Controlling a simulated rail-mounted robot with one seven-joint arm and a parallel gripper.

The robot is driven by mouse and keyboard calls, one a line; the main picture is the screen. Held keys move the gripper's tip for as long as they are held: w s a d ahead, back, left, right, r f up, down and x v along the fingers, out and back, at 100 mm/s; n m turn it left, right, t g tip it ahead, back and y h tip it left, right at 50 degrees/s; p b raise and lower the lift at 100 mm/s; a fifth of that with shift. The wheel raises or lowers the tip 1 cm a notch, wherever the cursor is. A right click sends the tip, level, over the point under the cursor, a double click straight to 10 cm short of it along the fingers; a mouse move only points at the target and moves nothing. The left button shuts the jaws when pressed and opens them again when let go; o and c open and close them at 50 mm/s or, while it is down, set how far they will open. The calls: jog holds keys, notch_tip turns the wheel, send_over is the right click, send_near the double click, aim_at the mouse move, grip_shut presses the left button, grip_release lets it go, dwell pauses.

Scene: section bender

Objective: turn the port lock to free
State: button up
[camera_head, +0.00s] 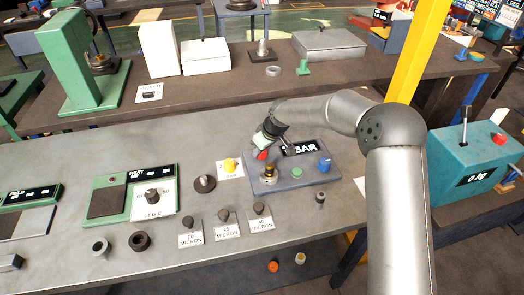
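A grey-blue control box (308,178) with a black display reading "BAR" (300,148) stands on the grey bench. On it are a red part (262,155), a brass-and-dark fitting (269,172), a green button (297,173) and a blue knob (324,164). No label shows which of these is the port lock, and its setting cannot be read. My gripper (262,147) is over the box's back left corner, close to the red part. Whether they touch is unclear. Its fingers are too small and partly hidden to tell open from shut.
Left of the box are a yellow cap (230,164), a dark round piece (204,183) and several micron-labelled pieces (225,222). A yellow post (414,60) rises behind my arm. A teal machine (475,155) stands at right.

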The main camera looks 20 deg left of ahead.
jog(key=n+g, duration=0.1)
jog(key=n, duration=0.2)
jog(key=n+g+b, duration=0.1)
jog(key=n, duration=0.2)
jog(key=shift+w+f+g, duration=0.1)
jog(key=shift+w+g, duration=0.1)
jog(key=shift+g, duration=0.1)
jog(key=n+g, duration=0.1)
jog(key=n, duration=0.4)
jog(key=shift+w+n+g+h+b, duration=0.1)
jog(key=shift+n+g+h+b, duration=0.2)
jog(key=shift+n+g+b, duration=0.1)
jog(key=o, duration=1)
jog(key=v, duration=1.7)
jog(key=shift+w+d+r, duration=0.15)
jog(key=shift+r, duration=0.1)
